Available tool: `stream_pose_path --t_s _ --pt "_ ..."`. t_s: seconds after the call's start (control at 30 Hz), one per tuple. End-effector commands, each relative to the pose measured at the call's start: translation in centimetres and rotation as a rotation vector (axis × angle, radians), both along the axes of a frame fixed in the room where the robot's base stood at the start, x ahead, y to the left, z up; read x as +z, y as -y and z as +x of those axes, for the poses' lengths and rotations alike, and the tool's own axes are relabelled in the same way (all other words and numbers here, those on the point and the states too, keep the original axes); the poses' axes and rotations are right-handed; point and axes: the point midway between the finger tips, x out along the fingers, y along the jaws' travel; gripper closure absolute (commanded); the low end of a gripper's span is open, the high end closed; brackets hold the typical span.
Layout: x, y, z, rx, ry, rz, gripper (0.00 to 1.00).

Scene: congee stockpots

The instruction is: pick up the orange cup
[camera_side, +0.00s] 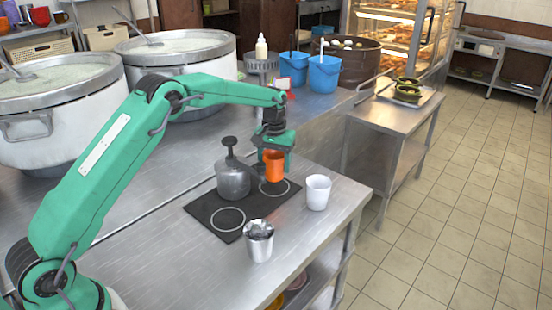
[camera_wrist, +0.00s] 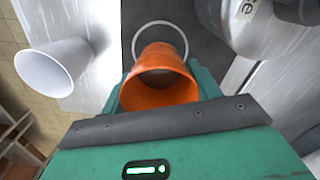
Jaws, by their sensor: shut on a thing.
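The orange cup (camera_side: 274,165) is held in my gripper (camera_side: 272,150), above the dark mat (camera_side: 208,210) with white rings on the steel table. In the wrist view the orange cup (camera_wrist: 158,80) sits between the green jaws, its open mouth facing the camera. My gripper (camera_wrist: 160,92) is shut on it. In the wrist view a white ring on the mat shows beyond the cup, and the cup appears raised off the mat. The cup's lower part is partly hidden in the wrist view.
A grey metal pot (camera_side: 233,180) with a knobbed top stands on the mat, left of the cup. A white cup (camera_side: 317,192) stands to the right and a metal cup (camera_side: 259,241) in front. Large stockpots (camera_side: 183,60) and blue buckets (camera_side: 324,74) stand behind.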

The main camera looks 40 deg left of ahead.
Motion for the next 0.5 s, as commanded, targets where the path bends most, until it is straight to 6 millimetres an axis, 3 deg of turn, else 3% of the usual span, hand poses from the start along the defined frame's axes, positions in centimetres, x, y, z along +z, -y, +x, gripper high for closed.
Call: stream_pose_path --t_s 0.5 --pt "5.2 7.3 -3.7 -0.003 0.002 0.000 0.66"
